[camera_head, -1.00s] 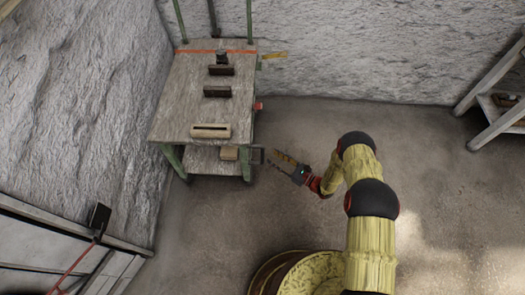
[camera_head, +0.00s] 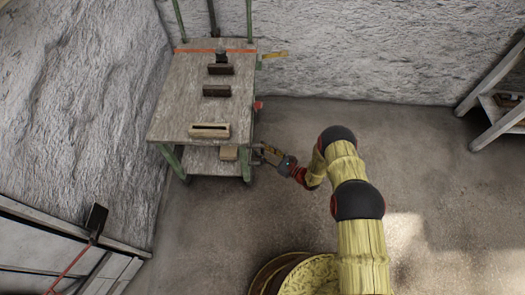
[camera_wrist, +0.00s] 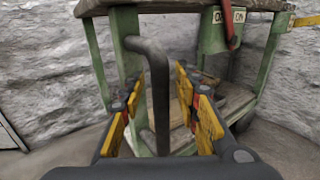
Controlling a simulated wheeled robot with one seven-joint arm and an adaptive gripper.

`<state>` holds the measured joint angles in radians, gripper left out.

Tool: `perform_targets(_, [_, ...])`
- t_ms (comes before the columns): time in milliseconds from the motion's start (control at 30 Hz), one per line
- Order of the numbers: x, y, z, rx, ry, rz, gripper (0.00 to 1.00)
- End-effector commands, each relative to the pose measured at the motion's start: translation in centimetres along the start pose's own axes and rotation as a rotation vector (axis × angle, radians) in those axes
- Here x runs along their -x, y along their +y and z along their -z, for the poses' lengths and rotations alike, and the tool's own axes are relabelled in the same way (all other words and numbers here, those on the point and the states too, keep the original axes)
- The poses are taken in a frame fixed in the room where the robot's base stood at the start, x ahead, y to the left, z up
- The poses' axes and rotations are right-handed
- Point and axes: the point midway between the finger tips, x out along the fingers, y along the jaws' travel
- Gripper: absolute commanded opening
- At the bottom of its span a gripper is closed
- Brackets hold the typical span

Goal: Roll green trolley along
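The green trolley (camera_head: 180,110) has a worn wooden top, a lower shelf and green legs. It stands at the upper left near the wall, and its green leg (camera_wrist: 127,60) fills part of the wrist view. A dark bent bar handle (camera_wrist: 160,95) sticks out from the trolley's near corner. My gripper (camera_head: 262,153) is at that corner, beside the near right leg. In the wrist view its yellow-and-red fingers (camera_wrist: 159,88) are spread on both sides of the bar, with gaps showing. The gripper is open; the bar stands between the fingers.
Several wooden pieces lie on the trolley top, including a slotted block (camera_head: 209,131). Rough walls stand behind and left of the trolley. A dark-headed tool with a red shaft (camera_head: 95,220) is at the lower left. A wooden stand (camera_head: 498,110) is at the right. The middle floor is clear.

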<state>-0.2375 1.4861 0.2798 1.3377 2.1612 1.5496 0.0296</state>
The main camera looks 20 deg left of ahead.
Motion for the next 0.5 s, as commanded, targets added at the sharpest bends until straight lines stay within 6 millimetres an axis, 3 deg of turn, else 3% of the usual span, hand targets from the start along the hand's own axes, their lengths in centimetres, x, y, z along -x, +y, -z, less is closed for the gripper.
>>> perform_targets(500, [0.02,0.0,0.01,0.0,0.0,0.0,0.01])
